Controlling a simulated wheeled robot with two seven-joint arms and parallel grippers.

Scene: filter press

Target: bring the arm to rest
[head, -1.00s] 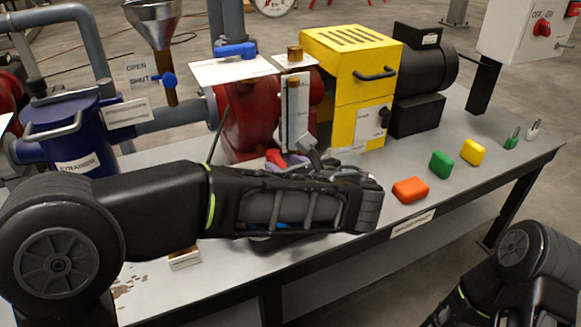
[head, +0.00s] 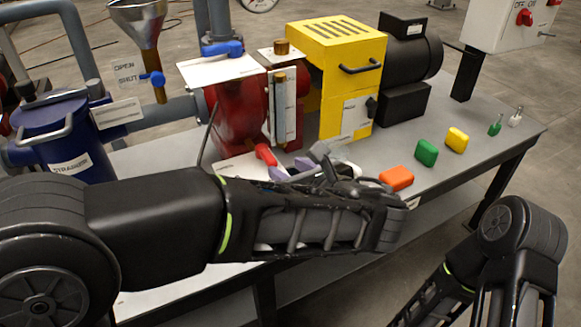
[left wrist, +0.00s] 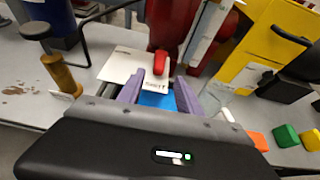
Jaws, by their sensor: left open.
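My left arm reaches across the front of the bench in the head view. Its gripper (head: 288,171) has purple fingers, partly hidden behind my forearm and wrist. In the left wrist view the two fingers (left wrist: 160,92) stand apart with nothing held between them. Past them are a white card (left wrist: 118,66) with a red handle (left wrist: 160,62), and a blue patch (left wrist: 157,99) shows between them. I cannot tell whether the fingers touch anything. My right arm shows at the lower right of the head view, with its gripper out of frame.
The bench carries a blue strainer (head: 62,140), a red machine body (head: 238,115), a yellow housing (head: 345,85) and a black motor (head: 410,55). Orange (head: 397,178), green (head: 426,152) and yellow (head: 457,140) blocks lie along the right front. A switch box (head: 510,22) stands behind.

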